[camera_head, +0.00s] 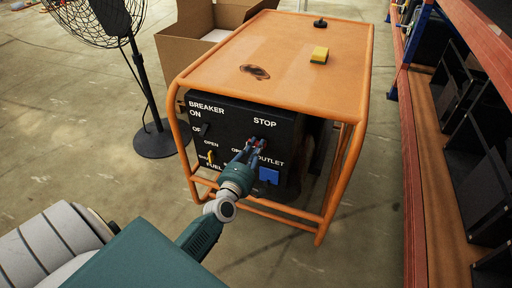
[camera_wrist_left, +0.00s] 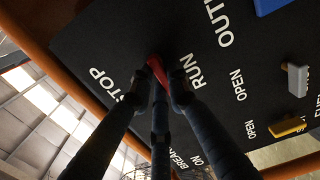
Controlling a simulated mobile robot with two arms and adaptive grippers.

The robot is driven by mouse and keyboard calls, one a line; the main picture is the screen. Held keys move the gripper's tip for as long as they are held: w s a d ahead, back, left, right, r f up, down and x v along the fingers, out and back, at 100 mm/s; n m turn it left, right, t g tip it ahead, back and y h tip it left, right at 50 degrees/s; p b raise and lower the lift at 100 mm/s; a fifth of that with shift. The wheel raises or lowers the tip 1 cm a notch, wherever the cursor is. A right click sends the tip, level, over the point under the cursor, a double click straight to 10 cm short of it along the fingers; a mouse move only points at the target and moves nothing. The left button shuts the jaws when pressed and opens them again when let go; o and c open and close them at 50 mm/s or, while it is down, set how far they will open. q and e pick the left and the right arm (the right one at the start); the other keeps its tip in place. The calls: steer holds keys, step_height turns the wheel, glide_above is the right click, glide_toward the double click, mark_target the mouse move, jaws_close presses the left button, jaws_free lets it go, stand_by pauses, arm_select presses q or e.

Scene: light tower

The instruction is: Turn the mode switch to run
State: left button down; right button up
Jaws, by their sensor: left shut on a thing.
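The orange-framed generator (camera_head: 300,40) has a black front panel (camera_wrist_left: 225,110) with white labels, including STOP, RUN, OPEN, OUTLET and BREAKER. The red mode switch (camera_wrist_left: 157,68) shows in the left wrist view between the STOP and RUN labels. My left gripper (camera_head: 255,146) reaches the panel below the STOP label. In the left wrist view my left gripper (camera_wrist_left: 160,95) is shut on the red switch, with fingers on both sides of it. The fingers hide part of the switch, and its exact setting is hard to tell.
A blue outlet cover (camera_head: 269,175) and a yellow lever (camera_head: 210,157) sit on the panel near my gripper. A yellow sponge (camera_head: 319,55) lies on the generator top. A fan (camera_head: 150,90) and an open cardboard box (camera_head: 190,50) stand behind; shelving (camera_head: 420,170) runs along the right.

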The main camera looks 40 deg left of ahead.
arm_select(q)
steer(key=shift+f, duration=0.1)
steer(key=c, duration=1.7)
jaws_free()
steer(key=shift+o, duration=0.2)
steer(key=shift+s, duration=0.1)
steer(key=v, duration=1.2)
steer(key=shift+a, duration=0.1)
